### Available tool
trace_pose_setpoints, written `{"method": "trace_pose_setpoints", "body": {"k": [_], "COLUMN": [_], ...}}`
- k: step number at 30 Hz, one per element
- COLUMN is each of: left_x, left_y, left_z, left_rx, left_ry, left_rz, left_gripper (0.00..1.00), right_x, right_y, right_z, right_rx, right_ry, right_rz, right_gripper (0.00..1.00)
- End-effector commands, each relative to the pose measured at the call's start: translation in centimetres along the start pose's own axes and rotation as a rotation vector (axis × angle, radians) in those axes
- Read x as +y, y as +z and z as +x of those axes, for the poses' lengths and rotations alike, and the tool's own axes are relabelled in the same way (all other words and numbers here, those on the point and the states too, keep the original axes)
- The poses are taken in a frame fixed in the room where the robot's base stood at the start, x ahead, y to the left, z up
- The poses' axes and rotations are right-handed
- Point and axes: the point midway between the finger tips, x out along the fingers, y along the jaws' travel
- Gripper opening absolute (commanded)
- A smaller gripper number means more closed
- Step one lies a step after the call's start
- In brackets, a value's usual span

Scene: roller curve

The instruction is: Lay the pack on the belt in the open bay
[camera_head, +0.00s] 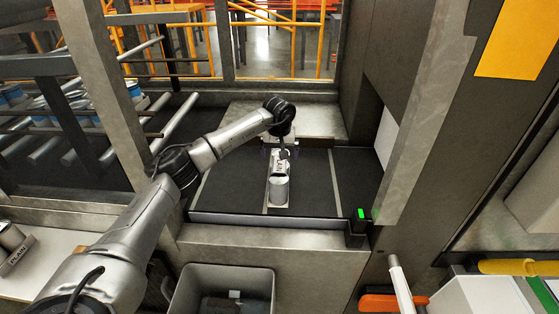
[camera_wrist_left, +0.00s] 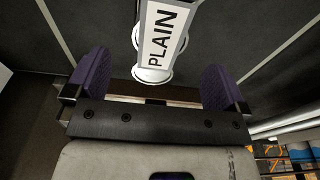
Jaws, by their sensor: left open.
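The pack (camera_head: 278,188), silvery cans with a white sleeve marked PLAIN, rests on the dark belt (camera_head: 310,180). It lies at a pale divider line across the belt. My left gripper (camera_head: 280,150) is over its far end. In the left wrist view the gripper (camera_wrist_left: 156,85) is open, with purple pads apart and the pack (camera_wrist_left: 163,35) between and ahead of them. I see no pad clearly touching it. My right gripper is not in view.
A grey bin (camera_head: 222,290) stands below the belt's front edge. Another PLAIN pack (camera_head: 14,247) sits on a white surface at left. A green-lit block (camera_head: 360,222) marks the belt's right front corner. Metal posts flank the opening; bare belt lies on both sides of the pack.

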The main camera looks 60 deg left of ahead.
Motion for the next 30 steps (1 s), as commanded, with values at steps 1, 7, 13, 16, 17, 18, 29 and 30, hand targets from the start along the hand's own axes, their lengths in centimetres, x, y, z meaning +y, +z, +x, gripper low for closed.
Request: {"method": "trace_pose_setpoints", "body": {"k": [1,7,13,16,17,18,29,30], "left_x": [0.0,0.0,0.0,0.0,0.0,0.0,0.0,0.0], "left_y": [-0.1,0.0,0.0,0.0,0.0,0.0,0.0,0.0], "left_z": [-1.2,-4.1,-5.6,-5.8,-5.9,-5.9,-5.9,-5.9], "left_rx": [0.002,0.001,0.000,-0.001,-0.001,-0.001,-0.001,-0.001], "left_ry": [0.002,0.001,0.000,-0.001,-0.001,-0.001,0.000,0.000], "left_rz": [0.000,0.000,-0.001,-0.001,-0.001,-0.001,0.000,0.000], "left_gripper": [1.00,1.00,1.00,1.00,1.00,1.00,1.00,1.00], "right_x": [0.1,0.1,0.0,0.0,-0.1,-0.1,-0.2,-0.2], "right_y": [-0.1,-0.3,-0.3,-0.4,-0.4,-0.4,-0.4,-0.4], "right_z": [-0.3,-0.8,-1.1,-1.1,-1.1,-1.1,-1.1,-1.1], "right_rx": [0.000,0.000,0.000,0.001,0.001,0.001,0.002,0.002], "right_ry": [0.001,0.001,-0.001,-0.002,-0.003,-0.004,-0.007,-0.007], "right_rz": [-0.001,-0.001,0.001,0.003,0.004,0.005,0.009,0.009], "right_gripper": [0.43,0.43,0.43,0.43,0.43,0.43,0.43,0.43]}}
